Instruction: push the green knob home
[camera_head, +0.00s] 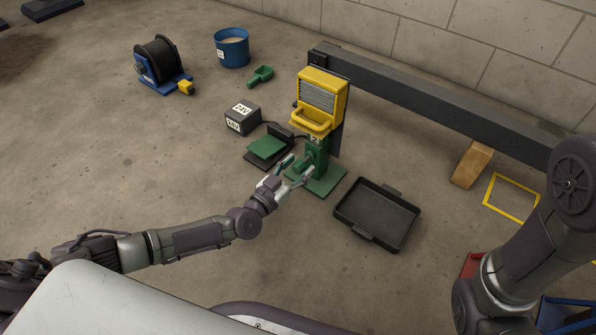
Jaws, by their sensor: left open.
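A green upright fixture (318,178) stands on a green base plate on the floor, below a yellow slatted unit (322,92). A rounded green part that looks like the knob (316,150) shows on this fixture. How far in it sits, I cannot tell. My left gripper (298,168) is open, with its fingers pointing at the front left of the fixture, close to the green part. I cannot tell whether a fingertip touches it. My right arm shows at the right edge, but its gripper is out of view.
A black tray (345,212) lies right of the fixture. A green pedal-like plate (266,147) and a labelled grey box (242,119) stand to its left. A dark beam (430,100) runs behind. A cable reel (158,62) and blue bucket (232,48) stand farther back. Front-left floor is clear.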

